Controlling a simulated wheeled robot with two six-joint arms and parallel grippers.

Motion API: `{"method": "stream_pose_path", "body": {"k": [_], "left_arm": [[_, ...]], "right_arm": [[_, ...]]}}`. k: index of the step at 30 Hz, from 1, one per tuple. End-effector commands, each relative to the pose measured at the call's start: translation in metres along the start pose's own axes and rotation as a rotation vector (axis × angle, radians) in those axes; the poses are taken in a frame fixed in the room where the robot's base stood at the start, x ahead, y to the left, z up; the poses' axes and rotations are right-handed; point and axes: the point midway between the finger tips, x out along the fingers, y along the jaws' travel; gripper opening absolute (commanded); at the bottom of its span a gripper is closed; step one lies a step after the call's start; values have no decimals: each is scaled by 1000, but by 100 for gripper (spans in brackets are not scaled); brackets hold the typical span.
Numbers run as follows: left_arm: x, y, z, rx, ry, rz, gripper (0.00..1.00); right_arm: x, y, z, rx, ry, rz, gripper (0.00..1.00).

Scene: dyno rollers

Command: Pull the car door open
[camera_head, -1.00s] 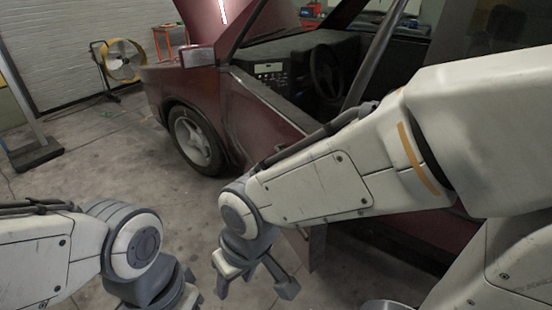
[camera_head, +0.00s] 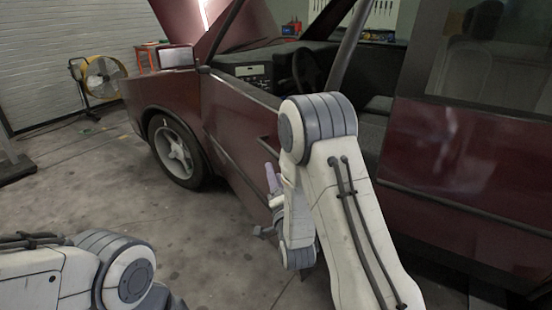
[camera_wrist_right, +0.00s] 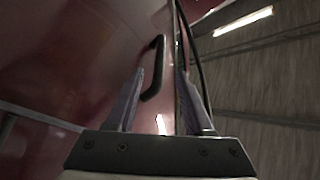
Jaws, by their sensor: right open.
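The maroon front car door (camera_head: 232,125) stands ajar in the head view, angled out from the car side. The wrist view shows its glossy outer face (camera_wrist_right: 75,60) with a black handle (camera_wrist_right: 153,68) near the edge. My right gripper (camera_head: 264,202) is low beside the door, partly hidden by its own arm. In the wrist view my right gripper (camera_wrist_right: 163,95) is open, with one finger against the red panel side and the other past the dark door edge. I cannot tell whether either finger touches.
The maroon rear door (camera_head: 470,160) and car body fill the right side. A side mirror (camera_head: 177,57) and front wheel (camera_head: 175,150) are at the left. A yellow fan (camera_head: 103,77) stands by the wall.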

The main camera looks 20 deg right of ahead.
Motion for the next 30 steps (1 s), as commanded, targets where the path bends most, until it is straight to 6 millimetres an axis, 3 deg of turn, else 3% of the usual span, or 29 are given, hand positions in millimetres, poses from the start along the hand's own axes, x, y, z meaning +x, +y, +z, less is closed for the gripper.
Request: {"method": "stream_pose_path", "body": {"k": [5, 15, 21, 30], "left_arm": [[0, 0, 0, 0, 0, 0, 50], [-12, 1, -1, 0, 0, 0, 50], [-15, 1, -1, 0, 0, 0, 50], [-15, 1, -1, 0, 0, 0, 50]], "right_arm": [[8, 2, -9, 16, 35, -25, 52], [68, 0, -11, 14, 34, -24, 52], [94, 0, -11, 13, 33, -23, 52], [103, 1, -11, 12, 32, -21, 52]]}}
